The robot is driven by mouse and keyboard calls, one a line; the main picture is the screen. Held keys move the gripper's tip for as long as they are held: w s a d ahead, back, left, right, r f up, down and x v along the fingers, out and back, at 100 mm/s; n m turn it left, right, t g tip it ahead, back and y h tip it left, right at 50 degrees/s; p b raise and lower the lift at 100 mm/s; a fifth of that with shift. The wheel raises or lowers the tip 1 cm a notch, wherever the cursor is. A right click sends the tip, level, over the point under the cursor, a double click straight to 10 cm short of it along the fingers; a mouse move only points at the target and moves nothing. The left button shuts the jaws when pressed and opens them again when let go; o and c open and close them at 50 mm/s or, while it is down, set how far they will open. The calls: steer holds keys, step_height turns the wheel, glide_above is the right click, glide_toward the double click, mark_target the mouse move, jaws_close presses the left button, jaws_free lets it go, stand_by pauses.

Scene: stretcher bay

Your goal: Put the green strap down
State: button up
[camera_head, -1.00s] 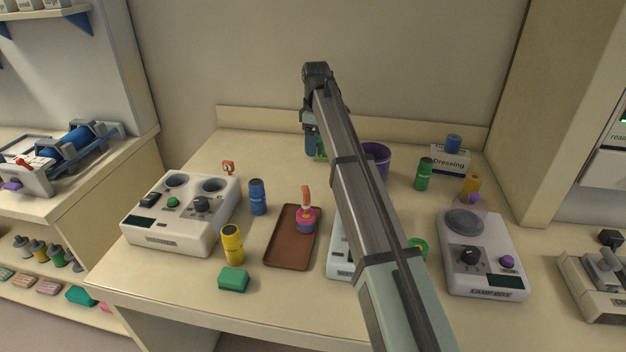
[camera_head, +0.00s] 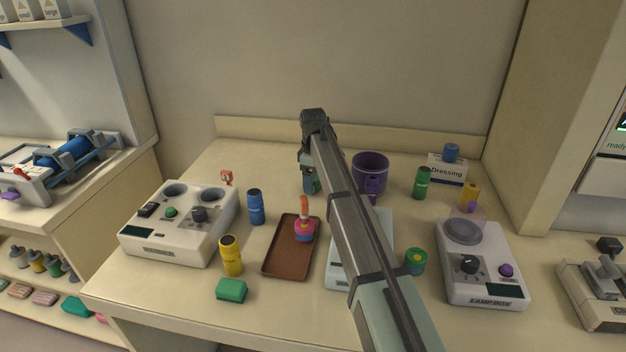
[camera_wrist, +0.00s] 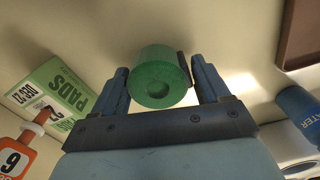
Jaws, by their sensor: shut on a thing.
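The green strap (camera_wrist: 160,78) is a rolled green cylinder with a round recess in its end. In the wrist view it sits between the two blue-grey fingers of my gripper (camera_wrist: 162,82), which is shut on it. In the head view my gripper (camera_head: 310,187) points down over the back middle of the counter (camera_head: 260,160), behind the brown tray. The strap is mostly hidden there by my arm and fingers. I cannot tell how far it is above the counter.
A green PADS box (camera_wrist: 55,95) and an orange numbered item (camera_wrist: 18,155) lie left in the wrist view. The blue WATER bottle (camera_head: 256,207), brown tray (camera_head: 276,262) and purple cup (camera_head: 371,174) stand around my gripper. Bare counter lies behind the blue bottle.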

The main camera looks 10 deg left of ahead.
steer(key=shift+f, duration=0.1)
steer(key=o, duration=1.1)
steer(key=shift+c, duration=0.2)
step_height(320, 180, up, 12)
